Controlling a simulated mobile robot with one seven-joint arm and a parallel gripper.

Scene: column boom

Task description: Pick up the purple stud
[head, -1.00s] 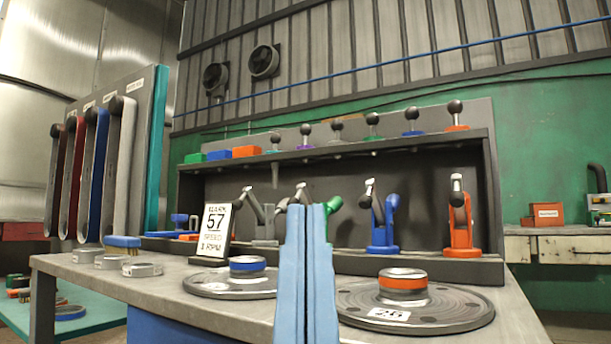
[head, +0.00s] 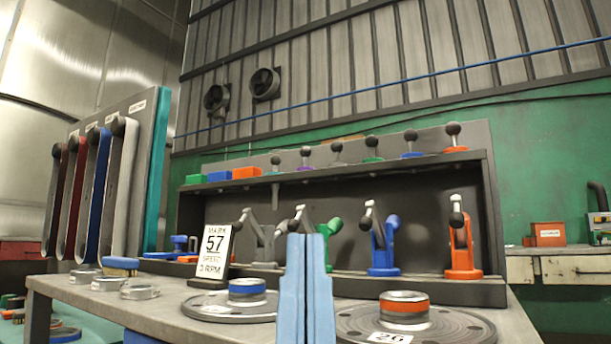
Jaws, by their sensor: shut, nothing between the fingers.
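The purple stud (head: 305,158) stands upright on the top shelf, in a row of similar ball-topped studs. It has a dark ball head and a small purple base. My gripper (head: 306,240) shows as two light blue fingers at the bottom middle. The fingers are shut with nothing between them. In the picture their tips are below the stud and in line with it; how far apart they are in depth I cannot tell.
Other studs flank it, including a teal one (head: 275,163) and a grey one (head: 337,152). Coloured blocks (head: 219,176) sit left on the shelf. Blue (head: 383,245) and orange (head: 461,245) clamps stand below. Two round plates (head: 232,310) lie on the bench.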

